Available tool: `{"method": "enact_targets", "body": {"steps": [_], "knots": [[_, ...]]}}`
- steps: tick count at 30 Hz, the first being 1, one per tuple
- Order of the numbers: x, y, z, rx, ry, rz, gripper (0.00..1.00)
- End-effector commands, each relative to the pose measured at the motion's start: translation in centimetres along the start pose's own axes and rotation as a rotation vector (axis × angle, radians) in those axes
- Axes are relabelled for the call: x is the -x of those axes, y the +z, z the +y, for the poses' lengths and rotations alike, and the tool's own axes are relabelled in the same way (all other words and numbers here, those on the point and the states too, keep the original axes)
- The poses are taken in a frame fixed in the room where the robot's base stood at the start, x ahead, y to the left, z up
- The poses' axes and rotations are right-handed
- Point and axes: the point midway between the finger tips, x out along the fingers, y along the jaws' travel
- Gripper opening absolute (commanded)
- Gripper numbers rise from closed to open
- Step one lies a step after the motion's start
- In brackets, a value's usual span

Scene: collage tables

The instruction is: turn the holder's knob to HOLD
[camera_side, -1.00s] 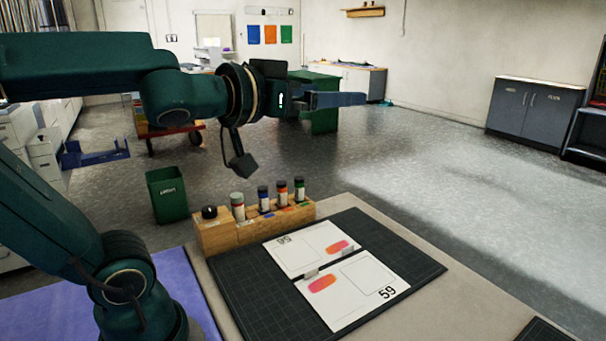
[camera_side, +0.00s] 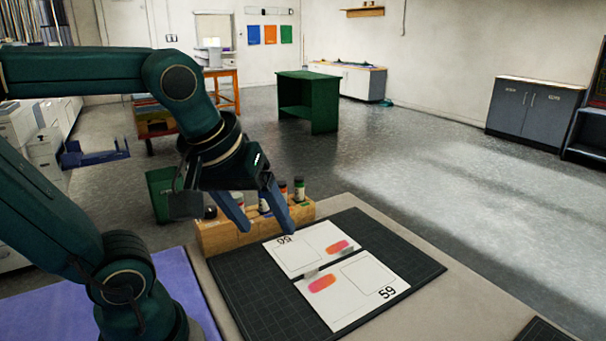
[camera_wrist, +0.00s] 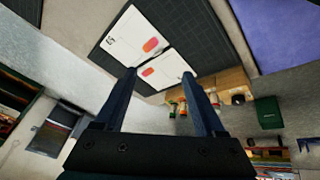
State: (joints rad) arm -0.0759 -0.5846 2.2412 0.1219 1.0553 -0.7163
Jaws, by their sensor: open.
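The wooden holder (camera_side: 216,238) stands along the far left edge of the dark cutting mat. Its black knob (camera_side: 210,212) is at the left end, partly hidden behind my arm. My gripper (camera_side: 268,230) is open and empty, pointing down in front of the holder, with its blue fingers covering part of it and its jars. In the wrist view the knob (camera_wrist: 238,99) shows to the right of the fingers, on the pale wood (camera_wrist: 233,78). My gripper is apart from the knob. No HOLD mark or pointer can be read.
Capped jars (camera_side: 299,188) stand in the holder. Two white cards (camera_side: 352,290) numbered 59 lie on the dark mat (camera_side: 255,300), joined by small clips or tape. A green bin (camera_side: 160,195) stands beyond the table.

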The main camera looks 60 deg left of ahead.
Motion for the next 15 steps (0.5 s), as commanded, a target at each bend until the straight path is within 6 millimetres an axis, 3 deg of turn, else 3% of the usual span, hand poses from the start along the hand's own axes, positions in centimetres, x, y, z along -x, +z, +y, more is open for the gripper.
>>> {"method": "enact_targets", "body": {"steps": [5, 9, 15], "knots": [[-1.0, -6.1, -2.4, 0.526, -0.204, 0.037, 0.72], [-2.4, -10.1, -5.6, 0.892, -0.363, 0.093, 0.72], [-5.2, -14.0, -11.9, 1.284, -0.581, 0.172, 0.72]]}}
